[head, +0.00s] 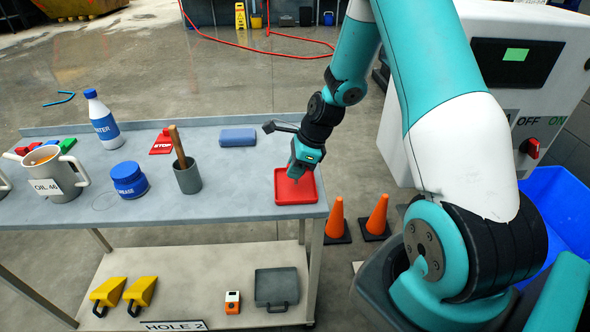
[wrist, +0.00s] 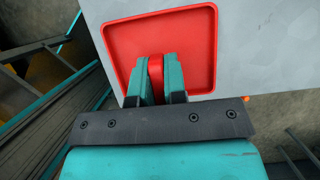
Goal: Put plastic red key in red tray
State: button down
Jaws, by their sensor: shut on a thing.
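The red tray (head: 283,194) is square and shallow and lies at the right end of the grey table in the head view. My gripper (head: 296,176) points down over this tray. In the wrist view the tray (wrist: 200,35) fills the upper middle, and my gripper (wrist: 156,80) is shut on a red piece (wrist: 155,78), which I take to be the plastic red key. The key sits between the two teal fingers, over the near part of the tray. Most of the key is hidden by the fingers, and I cannot tell whether it touches the tray floor.
On the table (head: 240,190) stand a blue-lidded jar (head: 129,181), a grey cup (head: 187,178) with a wooden handle, a water bottle (head: 102,120), a STOP sign piece (head: 162,142) and a blue box (head: 238,137). Orange cones (head: 377,216) stand right of the table.

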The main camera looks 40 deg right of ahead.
jog(key=shift+f, duration=0.35)
jog(key=shift+f, duration=0.15)
jog(key=c, duration=1.2)
grip_release()
jog(key=shift+o, duration=0.2)
